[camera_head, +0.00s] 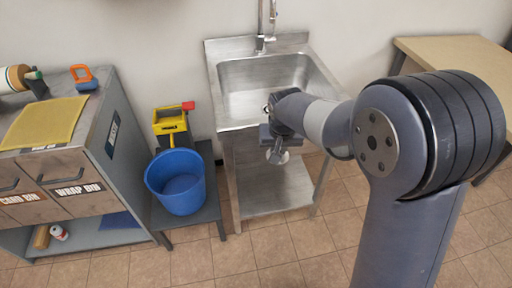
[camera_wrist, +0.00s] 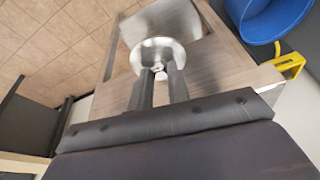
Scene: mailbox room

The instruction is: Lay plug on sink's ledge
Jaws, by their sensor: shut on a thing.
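The plug (camera_wrist: 157,54) is a round, shiny metal disc held at the fingertips in the wrist view. In the head view the plug (camera_head: 277,156) shows just below my gripper (camera_head: 272,142). My gripper (camera_wrist: 160,78) is shut on the plug by its small centre part. The steel sink (camera_head: 224,98) stands against the wall, with its basin open upward. The sink's ledge (camera_head: 222,47) runs along the back beside the tap. My gripper and the plug are at the sink's front side, in front of the basin, and part of the front rim is hidden by my arm.
A tap (camera_head: 262,42) rises at the back of the sink. A blue bucket (camera_head: 178,180) and a yellow caddy (camera_head: 170,122) stand on a low bench left of the sink. A grey cabinet (camera_head: 112,150) is farther left. A wooden table (camera_head: 460,58) is at the right.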

